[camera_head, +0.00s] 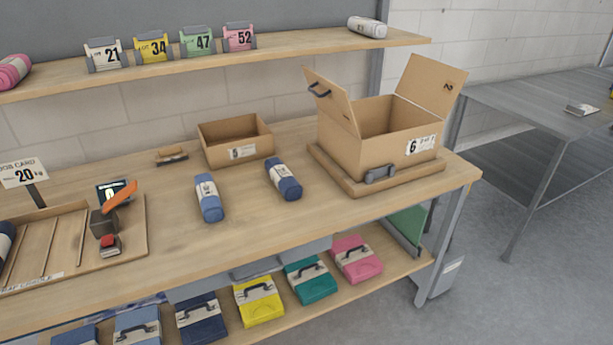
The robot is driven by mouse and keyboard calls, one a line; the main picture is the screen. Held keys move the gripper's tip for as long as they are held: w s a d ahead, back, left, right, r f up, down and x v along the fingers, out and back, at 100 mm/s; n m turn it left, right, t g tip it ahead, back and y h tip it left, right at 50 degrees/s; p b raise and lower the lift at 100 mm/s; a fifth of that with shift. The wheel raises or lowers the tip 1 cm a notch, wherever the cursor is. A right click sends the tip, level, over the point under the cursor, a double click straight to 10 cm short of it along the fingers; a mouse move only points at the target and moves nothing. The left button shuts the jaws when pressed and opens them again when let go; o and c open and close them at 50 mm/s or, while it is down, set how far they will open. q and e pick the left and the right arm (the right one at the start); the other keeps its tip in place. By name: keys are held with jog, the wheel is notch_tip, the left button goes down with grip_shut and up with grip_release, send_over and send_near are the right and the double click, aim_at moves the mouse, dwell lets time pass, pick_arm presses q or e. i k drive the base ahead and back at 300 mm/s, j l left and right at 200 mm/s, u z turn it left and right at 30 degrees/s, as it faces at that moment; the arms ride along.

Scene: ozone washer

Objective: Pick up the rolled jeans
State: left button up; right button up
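Two rolled blue bundles that look like rolled jeans lie on the wooden workbench (250,230). The lighter blue roll (209,198) lies at the middle of the bench with a pale label band around it. The darker blue roll (283,179) lies to its right and also has a pale label. Another dark roll (6,241) is cut off at the left edge, on a slatted wooden tray (60,240). Neither of my grippers shows in the head view.
An open cardboard box (365,138) marked 6 stands on a wooden base at the right. A small open box (236,143) is behind the rolls. An orange-handled tool (120,196) is at the left. Numbered tags (153,48) stand on the upper shelf; coloured cases (258,299) are below.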

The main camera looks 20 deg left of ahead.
aim_at(285, 181)
jog(key=i+l+u, duration=0.1)
jog(key=l, duration=0.5)
jog(key=i+l+u, duration=0.1)
jog(key=l, duration=0.55)
jog(key=i+l+u, duration=0.1)
jog(key=l, duration=0.5)
